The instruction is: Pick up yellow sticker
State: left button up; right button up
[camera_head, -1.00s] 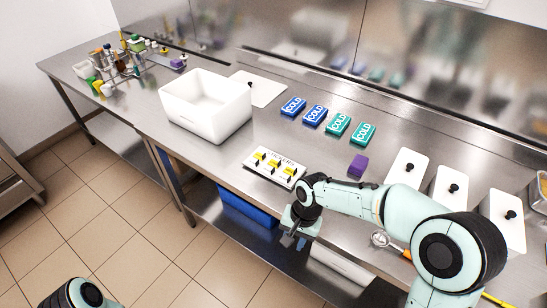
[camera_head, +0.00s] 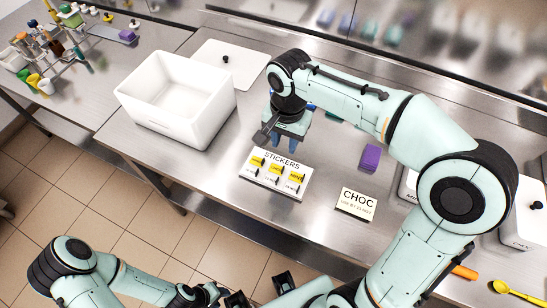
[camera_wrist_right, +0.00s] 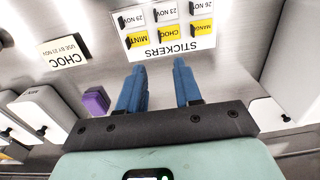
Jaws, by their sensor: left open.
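The white STICKERS board (camera_head: 285,192) lies on the steel table with yellow stickers in its upper row. In the right wrist view these read MANGO (camera_wrist_right: 202,28), CHOC (camera_wrist_right: 169,35) and MINT (camera_wrist_right: 138,41), upside down. White date labels (camera_wrist_right: 163,15) form the other row. My right gripper (camera_head: 286,142) is above the table just behind the board, blue fingers pointing down. In the right wrist view its fingers (camera_wrist_right: 160,86) are apart with nothing between them. My left gripper (camera_head: 260,294) is open and empty at the bottom edge, in front of the table.
A white CHOC card (camera_head: 355,202) lies right of the board, with a purple block (camera_head: 371,157) behind it. A white open bin (camera_head: 180,98) stands left. Lidded containers (camera_head: 524,215) are at the right. My right arm hides the cold packs' area.

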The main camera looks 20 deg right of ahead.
send_over(283, 168)
jog(key=f, duration=0.6)
jog(key=shift+s+f+b, duration=0.15)
jog(key=shift+s+b, duration=0.1)
jog(key=shift+b, duration=0.1)
jog(key=shift+w+f, duration=0.15)
jog(key=shift+f, duration=1.35)
jog(key=shift+w+f, duration=0.1)
jog(key=shift+f, duration=1.35)
grip_shut()
